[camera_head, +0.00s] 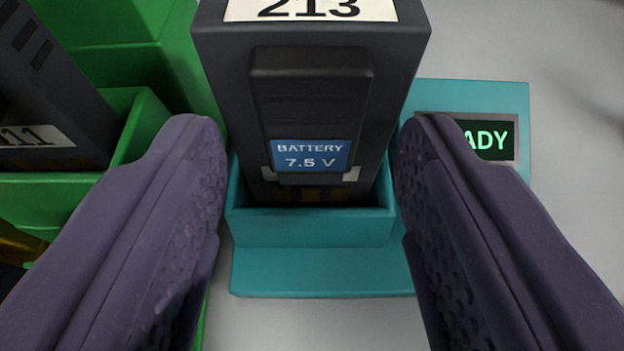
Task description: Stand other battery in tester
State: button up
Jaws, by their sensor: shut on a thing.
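A dark grey battery (310,110) stands in the middle of the head camera view. Its white label reads 213, and a blue label reads "BATTERY 7.5 V". My gripper (309,140) is shut on this battery, with one finger on its left side and one on its right. The teal tester (315,230) is below it, and the battery's lower end is inside the tester's socket. Whether it rests on the socket floor is hidden. The tester's screen (490,138) shows green letters ending in "ADY"; my right finger covers the start.
Another dark battery (50,110), its label ending in 11, sits tilted in view in a green holder (145,115) at the left. A taller green block (130,40) stands behind it. The pale grey surface (570,80) to the right is clear.

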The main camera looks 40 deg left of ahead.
jog(key=shift+f, duration=0.2)
jog(key=o, duration=1.2)
jog(key=p+v, duration=0.3)
jog(key=v, duration=0.4)
jog(key=shift+s+d+r, duration=0.1)
jog(key=shift+s+d, duration=0.1)
jog(key=shift+s, duration=0.1)
